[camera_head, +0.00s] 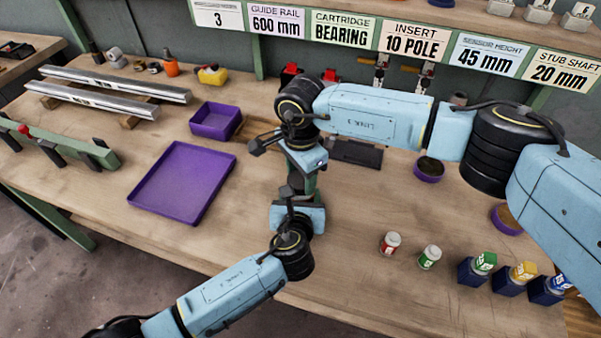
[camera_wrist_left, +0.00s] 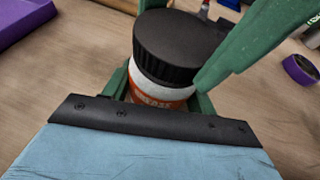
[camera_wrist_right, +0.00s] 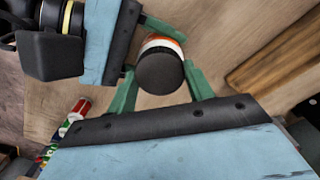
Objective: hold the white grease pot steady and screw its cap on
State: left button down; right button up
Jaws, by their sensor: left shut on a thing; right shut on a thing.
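The white grease pot (camera_wrist_left: 160,88), with an orange-red label band, stands upright in the left wrist view. Its black ribbed cap (camera_wrist_left: 180,45) sits on top; whether its threads are engaged cannot be told. My left gripper (camera_wrist_left: 160,95) is shut around the pot's body. My right gripper (camera_wrist_right: 163,80) is shut on the cap from above, its green fingers on either side of it. The cap (camera_wrist_right: 158,72) also shows in the right wrist view, with the pot's white and orange side (camera_wrist_right: 163,42) behind it. In the head view the grippers largely hide the pot.
A purple tray (camera_head: 183,183) and a purple bin (camera_head: 215,121) lie left of my grippers. A red-labelled jar (camera_head: 390,243), a green-labelled jar (camera_head: 430,257) and several dark blue boxes (camera_head: 472,272) stand at front right. A purple round dish (camera_head: 429,170) is further back.

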jog(key=m, duration=0.7)
jog(key=shift+m, duration=0.3)
jog(key=m, duration=0.3)
jog(key=shift+m, duration=0.3)
jog(key=m, duration=0.4)
jog(key=o, duration=1.2)
notch_tip(320, 180, up, 12)
